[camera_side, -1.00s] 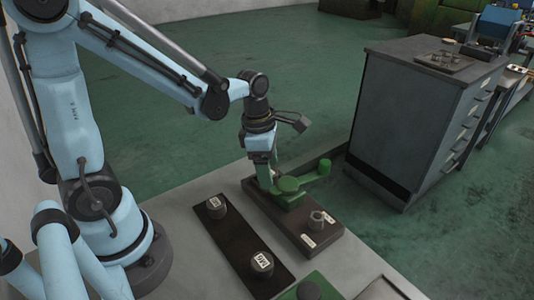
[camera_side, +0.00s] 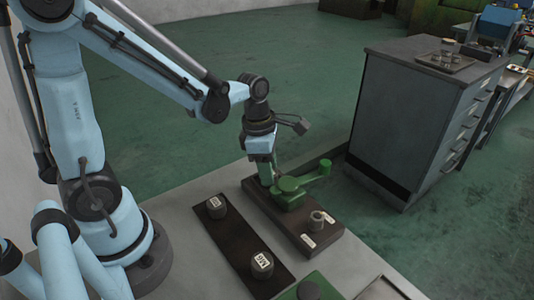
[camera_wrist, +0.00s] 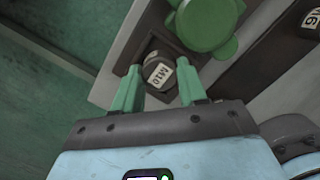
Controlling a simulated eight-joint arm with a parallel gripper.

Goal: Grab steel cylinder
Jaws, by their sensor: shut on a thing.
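My gripper (camera_wrist: 160,88) has its two green fingers on either side of a dark round cylinder with a white M10 label (camera_wrist: 159,73), and it is shut on it. In the side view my gripper (camera_side: 267,182) points down at the far end of a dark base plate (camera_side: 315,248), beside a green lever mechanism (camera_side: 290,186). The M10 cylinder is hidden there. A small grey metal cylinder (camera_side: 317,217) stands on the near part of that plate. Several small metallic pieces (camera_side: 448,47) stand on a tray on the cabinet; their exact shape is too small to tell.
A dark strip (camera_side: 238,238) holds two labelled dark cylinders, one farther (camera_side: 216,206) and one nearer (camera_side: 262,264). A green piece (camera_side: 322,283) lies at the front edge. A grey drawer cabinet (camera_side: 410,120) stands to the right. The green floor behind the bench is open.

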